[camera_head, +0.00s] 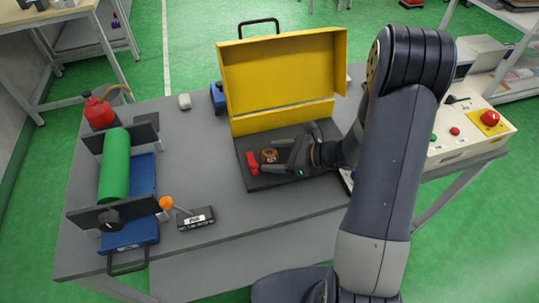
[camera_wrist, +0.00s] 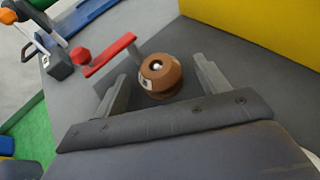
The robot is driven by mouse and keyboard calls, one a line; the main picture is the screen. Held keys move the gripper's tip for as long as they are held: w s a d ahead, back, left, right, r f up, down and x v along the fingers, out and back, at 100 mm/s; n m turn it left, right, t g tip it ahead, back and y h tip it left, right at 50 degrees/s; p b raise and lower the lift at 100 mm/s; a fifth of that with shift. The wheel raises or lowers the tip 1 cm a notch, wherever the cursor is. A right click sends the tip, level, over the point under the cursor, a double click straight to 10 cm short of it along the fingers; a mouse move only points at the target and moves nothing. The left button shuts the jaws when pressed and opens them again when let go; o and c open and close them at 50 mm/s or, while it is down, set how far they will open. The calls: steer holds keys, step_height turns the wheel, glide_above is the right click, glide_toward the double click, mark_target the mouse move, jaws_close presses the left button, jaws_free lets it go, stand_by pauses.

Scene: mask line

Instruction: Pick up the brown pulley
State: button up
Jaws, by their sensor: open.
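The brown pulley (camera_head: 269,155) sits on a dark base plate in front of a yellow panel. In the wrist view the pulley (camera_wrist: 160,74) is a round brown piece with a light metal centre. It lies between the fingertips of my gripper (camera_wrist: 162,80), with a gap visible on the right side. In the head view my gripper (camera_head: 279,156) is open and reaches in from the right, its fingers at the pulley. I cannot tell whether a finger touches it. The pulley's underside is partly hidden.
A red lever (camera_head: 252,163) stands just left of the pulley and also shows in the wrist view (camera_wrist: 106,55). The yellow panel (camera_head: 282,75) rises behind. A green roll (camera_head: 114,165) on a blue stand is at the left. A control box (camera_head: 465,130) is at the right.

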steer(key=shift+a+f, duration=0.1)
steer(key=c, duration=1.1)
